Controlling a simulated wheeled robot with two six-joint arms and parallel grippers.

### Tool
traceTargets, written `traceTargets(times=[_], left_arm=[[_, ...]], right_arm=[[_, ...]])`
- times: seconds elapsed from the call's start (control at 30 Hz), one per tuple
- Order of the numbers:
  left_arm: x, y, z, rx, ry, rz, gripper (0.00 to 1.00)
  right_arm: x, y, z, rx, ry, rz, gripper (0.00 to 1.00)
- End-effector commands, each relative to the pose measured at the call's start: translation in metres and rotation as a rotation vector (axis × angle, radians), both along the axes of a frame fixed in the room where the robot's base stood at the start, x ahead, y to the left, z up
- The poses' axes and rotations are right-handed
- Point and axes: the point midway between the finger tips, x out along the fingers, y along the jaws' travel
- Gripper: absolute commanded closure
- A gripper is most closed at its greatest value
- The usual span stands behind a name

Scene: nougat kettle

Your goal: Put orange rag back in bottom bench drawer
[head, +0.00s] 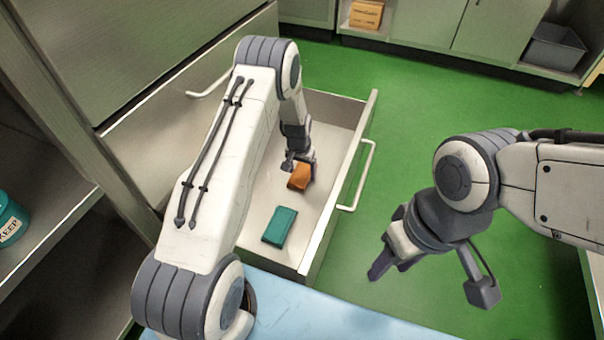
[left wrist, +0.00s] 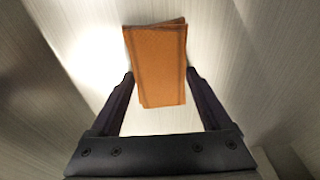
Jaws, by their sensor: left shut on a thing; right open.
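The orange rag (head: 300,178) is folded and sits inside the open drawer (head: 330,215), at my left gripper (head: 299,163). In the left wrist view, the rag (left wrist: 158,65) is between the two fingers of my left gripper (left wrist: 160,80), which is shut on it. I cannot tell whether the rag touches the drawer floor. My right gripper (head: 425,278) is open and empty, over the green floor to the right of the drawer.
A folded teal cloth (head: 280,226) lies in the same drawer, nearer to me. The drawer's handle (head: 358,178) is on its right front. A teal container (head: 10,220) stands on a shelf at left. A cardboard box (head: 366,14) and grey bin (head: 553,48) are at the back.

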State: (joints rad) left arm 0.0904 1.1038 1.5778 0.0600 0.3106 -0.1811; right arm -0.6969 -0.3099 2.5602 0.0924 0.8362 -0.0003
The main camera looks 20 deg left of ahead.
Motion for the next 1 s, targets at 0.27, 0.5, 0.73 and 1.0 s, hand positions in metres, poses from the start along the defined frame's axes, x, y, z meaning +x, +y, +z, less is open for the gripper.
traceTargets(times=[0.27, 0.5, 0.73, 1.0], left_arm=[[0.0, 0.0, -0.001, 0.0, -0.001, 0.0, 0.79], [0.0, 0.0, -0.001, 0.0, -0.001, 0.0, 0.0], [0.0, 0.0, 0.014, 0.0, -0.002, 0.0, 0.0], [-0.009, 0.0, 0.072, 0.0, -0.002, 0.0, 0.0]], right_arm=[[0.0, 0.0, 0.0, 0.0, 0.0, 0.0, 0.5], [0.0, 0.0, 0.001, 0.0, 0.0, 0.0, 0.5], [0.0, 0.0, 0.01, 0.0, 0.0, 0.0, 0.5], [0.0, 0.0, 0.047, 0.001, -0.001, 0.0, 0.5]])
